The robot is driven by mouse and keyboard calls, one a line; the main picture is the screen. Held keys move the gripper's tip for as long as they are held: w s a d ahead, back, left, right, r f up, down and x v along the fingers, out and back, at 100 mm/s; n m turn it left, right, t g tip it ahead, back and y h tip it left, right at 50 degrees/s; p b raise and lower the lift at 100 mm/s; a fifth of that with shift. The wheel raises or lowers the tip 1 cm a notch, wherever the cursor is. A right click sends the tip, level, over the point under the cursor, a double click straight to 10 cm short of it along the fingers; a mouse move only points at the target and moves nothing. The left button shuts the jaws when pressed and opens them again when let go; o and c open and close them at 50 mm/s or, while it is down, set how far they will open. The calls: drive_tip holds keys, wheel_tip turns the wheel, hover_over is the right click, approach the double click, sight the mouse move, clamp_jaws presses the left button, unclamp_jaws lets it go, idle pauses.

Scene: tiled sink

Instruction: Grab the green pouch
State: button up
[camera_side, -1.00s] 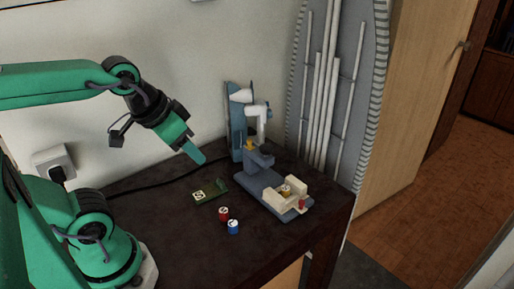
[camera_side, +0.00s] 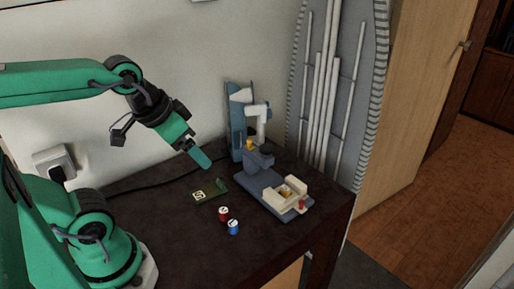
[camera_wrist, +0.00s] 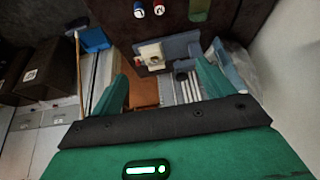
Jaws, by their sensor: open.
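The green pouch (camera_side: 211,191) lies flat on the dark table top, with a pale square label on its left part. In the wrist view a green patch that looks like the pouch (camera_wrist: 200,9) is cut off by the top edge. My gripper (camera_side: 204,160) is above and behind the pouch in the side view, tilted down to the right and apart from it. In the wrist view my two green fingers (camera_wrist: 165,78) are spread, with nothing held between them.
A red can (camera_side: 223,214) and a blue can (camera_side: 233,227) stand just in front of the pouch. A blue-grey machine with a cream tray (camera_side: 277,196) stands to its right. A black cable (camera_side: 150,186) runs along the wall. The table's front left is clear.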

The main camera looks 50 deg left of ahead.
drive_tip(key=w, duration=0.1)
drive_tip(key=g, duration=0.6)
hover_over(212, 190)
wheel_tip(212, 190, down, 17)
drive_tip(key=shift+s+f+m, duration=0.1)
drive_tip(key=shift+f+m, duration=0.3)
drive_tip(key=shift+f, duration=0.75)
drive_tip(key=shift+f, duration=2.55)
drive_tip(key=c, duration=1.1)
